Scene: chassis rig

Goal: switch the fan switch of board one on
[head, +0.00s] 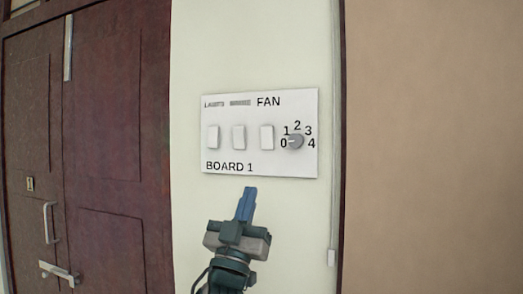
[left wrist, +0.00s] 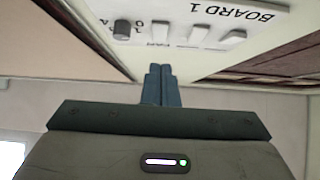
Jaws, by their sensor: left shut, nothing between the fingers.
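Board 1 (head: 232,167) is a white panel on the pale wall, with three white rocker switches in a row and a round grey knob (head: 295,141) marked 0 to 4. The fan switch (head: 266,137) is the rocker beside the knob, below the word FAN. Whether it is on or off is too small to tell. My left gripper (head: 249,190) is shut and empty, its blue fingers pointing up just below the board's lower edge. In the left wrist view the board (left wrist: 220,10) appears upside down above the fingertips (left wrist: 159,70); its fan switch (left wrist: 160,31) shows beside the knob (left wrist: 122,29).
The other two rockers (head: 238,137) (head: 213,138) are left of the fan switch. A dark red door (head: 115,150) with handles stands at the left. A thin vertical conduit (head: 337,130) runs right of the board, with a tan wall (head: 430,150) beyond. The wall around the board is clear.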

